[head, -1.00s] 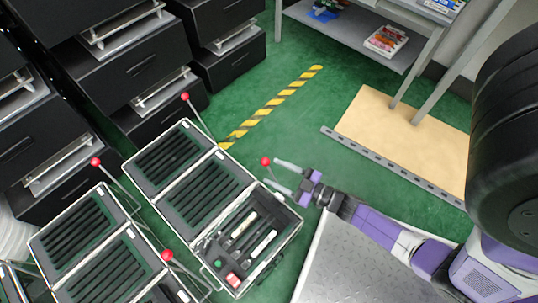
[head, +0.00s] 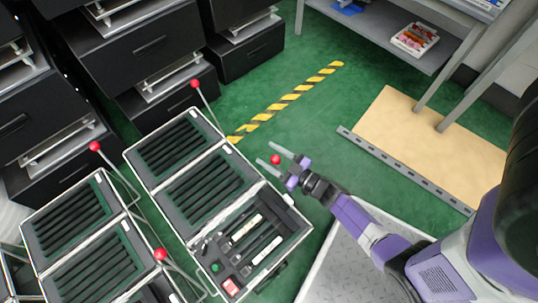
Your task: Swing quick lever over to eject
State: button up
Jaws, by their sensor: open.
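Several levers with red ball knobs stand on the cased fixtures at left; I cannot tell by any label which is the quick lever. One red knob (head: 275,159) appears between the fingers of my gripper (head: 267,154), which is open. Whether the fingers touch it is unclear, and its rod is mostly hidden. This knob is beside the nearer case (head: 297,226), which has slots, a green button (head: 217,267) and a red button (head: 231,287). Other knobs are at the case's far end (head: 195,83), at left (head: 94,146) and at lower middle (head: 160,254).
Black drawer units (head: 140,60) fill the upper left. A yellow-black floor stripe (head: 290,100) runs behind the case. A grey shelf table (head: 400,50) and a tan board (head: 420,140) are at right. Green floor between them is clear.

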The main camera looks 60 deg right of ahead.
jog(key=shift+w, duration=0.3)
grip_shut()
dwell(1.3)
